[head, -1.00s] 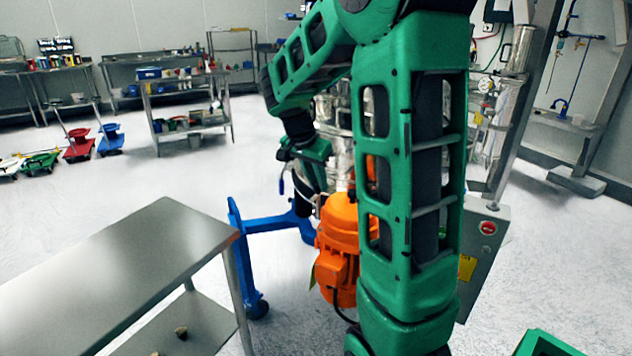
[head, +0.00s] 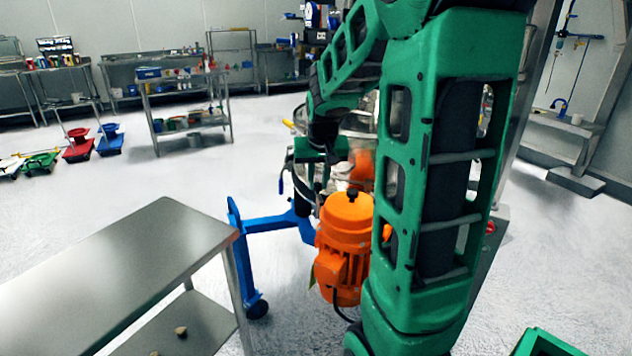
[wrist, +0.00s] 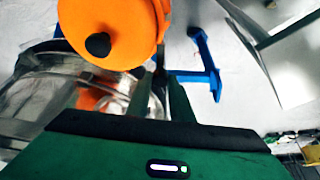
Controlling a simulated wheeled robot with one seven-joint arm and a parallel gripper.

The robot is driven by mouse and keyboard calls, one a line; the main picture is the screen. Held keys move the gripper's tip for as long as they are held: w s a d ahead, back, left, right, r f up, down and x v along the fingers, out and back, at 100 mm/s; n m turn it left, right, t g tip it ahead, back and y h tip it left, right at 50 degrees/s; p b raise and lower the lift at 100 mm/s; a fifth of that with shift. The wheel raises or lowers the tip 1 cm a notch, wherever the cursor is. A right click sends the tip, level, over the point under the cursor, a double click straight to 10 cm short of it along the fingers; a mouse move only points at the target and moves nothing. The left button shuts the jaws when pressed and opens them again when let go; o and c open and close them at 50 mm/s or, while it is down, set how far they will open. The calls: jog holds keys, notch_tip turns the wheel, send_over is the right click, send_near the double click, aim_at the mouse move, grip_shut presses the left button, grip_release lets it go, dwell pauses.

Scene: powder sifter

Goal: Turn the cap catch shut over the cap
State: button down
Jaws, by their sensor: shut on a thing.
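The steel powder sifter (wrist: 38,88) fills the left of the wrist view. In the head view, my arm hides most of it. My gripper (wrist: 168,88) is beside the sifter, with its fingers close together; in the head view it is at the sifter's near left side (head: 318,185). It is shut on what seems to be the cap catch, a small part mostly hidden between the fingers. I cannot make out the cap clearly or tell the catch's angle over it. The orange motor (head: 345,235) is just below the gripper in the head view and close to the fingers in the wrist view (wrist: 120,25).
A blue wheeled frame (head: 262,232) stands under the sifter. A steel table (head: 120,265) is at the lower left.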

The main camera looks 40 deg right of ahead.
jog(key=n+y, duration=0.1)
jog(key=n, duration=0.2)
jog(key=n+y, duration=0.1)
jog(key=n, duration=0.1)
jog(key=shift+s+f+n+t, duration=0.1)
jog(key=shift+s+n+t, duration=0.05)
jog(key=shift+n+t, duration=0.25)
dwell(0.4)
jog(key=c, duration=1.6)
grip_release()
jog(key=shift+d, duration=0.1)
jog(key=shift+r, duration=0.4)
jog(key=v, duration=1)
jog(key=shift+s+d, duration=0.1)
jog(key=shift+d, duration=0.05)
